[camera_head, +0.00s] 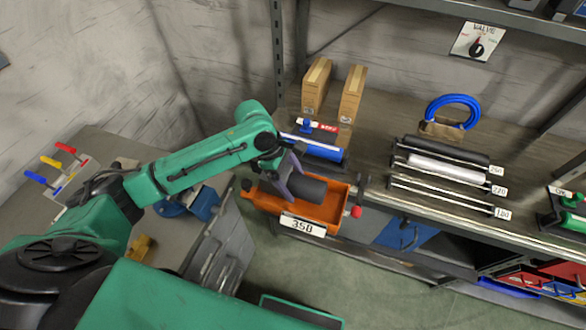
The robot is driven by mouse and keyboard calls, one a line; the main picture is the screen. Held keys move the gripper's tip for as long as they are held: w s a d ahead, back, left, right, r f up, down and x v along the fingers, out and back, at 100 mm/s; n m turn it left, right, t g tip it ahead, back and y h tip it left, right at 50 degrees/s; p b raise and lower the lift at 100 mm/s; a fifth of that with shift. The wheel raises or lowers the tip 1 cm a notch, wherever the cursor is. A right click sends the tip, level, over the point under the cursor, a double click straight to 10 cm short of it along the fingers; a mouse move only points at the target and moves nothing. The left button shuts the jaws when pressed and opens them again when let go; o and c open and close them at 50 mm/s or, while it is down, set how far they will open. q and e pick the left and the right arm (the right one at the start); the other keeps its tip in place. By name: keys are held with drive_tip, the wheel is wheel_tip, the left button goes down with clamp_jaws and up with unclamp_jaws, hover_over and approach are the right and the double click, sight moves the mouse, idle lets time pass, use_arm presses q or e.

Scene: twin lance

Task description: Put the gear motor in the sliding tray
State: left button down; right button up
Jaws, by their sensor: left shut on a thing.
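The gear motor (308,190) is a dark grey cylinder. My left gripper (291,178) is shut on it, with the purple-grey fingers around its left end. My left arm comes in from the left and covers part of the tray's left side. My right gripper is not in view.
A blue roller (318,150) lies behind the tray. Two cardboard boxes (316,84) stand farther back. A red knob (356,212) is at the tray's right. Several rollers on a labelled rack (445,168) lie to the right. A grey bin (222,245) is below left.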

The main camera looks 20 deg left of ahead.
use_arm(q)
drive_tip(key=shift+w+f, duration=0.25)
drive_tip(key=shift+f, duration=0.6)
drive_tip(key=shift+s+f, duration=0.1)
drive_tip(key=shift+f, duration=0.05)
drive_tip(key=shift+f, duration=0.1)
drive_tip(key=shift+f+p, duration=0.3)
unclamp_jaws()
drive_tip(key=shift+f, duration=0.15)
drive_tip(key=shift+s, duration=0.15)
